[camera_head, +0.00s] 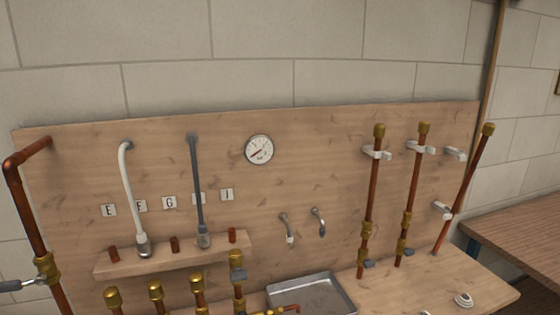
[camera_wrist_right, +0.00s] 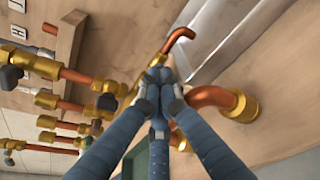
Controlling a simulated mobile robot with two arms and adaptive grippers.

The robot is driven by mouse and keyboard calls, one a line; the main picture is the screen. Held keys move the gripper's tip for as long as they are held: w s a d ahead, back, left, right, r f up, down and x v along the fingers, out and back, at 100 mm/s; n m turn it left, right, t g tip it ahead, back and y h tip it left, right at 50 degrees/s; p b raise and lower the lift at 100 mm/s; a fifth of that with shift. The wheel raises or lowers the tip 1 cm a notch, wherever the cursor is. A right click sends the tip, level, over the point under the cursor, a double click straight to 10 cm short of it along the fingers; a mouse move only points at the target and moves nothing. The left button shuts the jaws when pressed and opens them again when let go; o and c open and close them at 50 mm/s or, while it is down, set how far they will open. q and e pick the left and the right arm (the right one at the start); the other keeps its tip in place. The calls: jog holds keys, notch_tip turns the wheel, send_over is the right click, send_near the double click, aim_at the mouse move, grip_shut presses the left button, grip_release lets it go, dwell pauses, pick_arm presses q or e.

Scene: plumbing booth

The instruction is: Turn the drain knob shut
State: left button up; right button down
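A brass drain valve with a curved copper spout (camera_head: 284,310) is at the bottom edge of the head view, by the metal tray. In the right wrist view the copper spout (camera_wrist_right: 180,38) bends out just past my right gripper (camera_wrist_right: 160,76). The blue fingers come together at their tips, beside or over the brass valve. The drain knob is not clearly visible; the fingers may hide it. I cannot tell whether anything is between the tips.
A metal tray (camera_head: 312,295) sits on the bench. A thick copper elbow with a brass collar (camera_wrist_right: 240,105) is close to the right of my fingers. Several brass-fitted pipes (camera_wrist_right: 75,75) lie to the left. A dial gauge (camera_head: 259,150) is on the wooden back panel.

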jog(key=shift+f+v, duration=0.15)
jog(key=shift+v, duration=0.55)
jog(key=shift+f+v, duration=0.15)
jog(key=shift+v, duration=0.55)
jog(key=shift+s+a, duration=0.1)
jog(key=shift+a, duration=0.05)
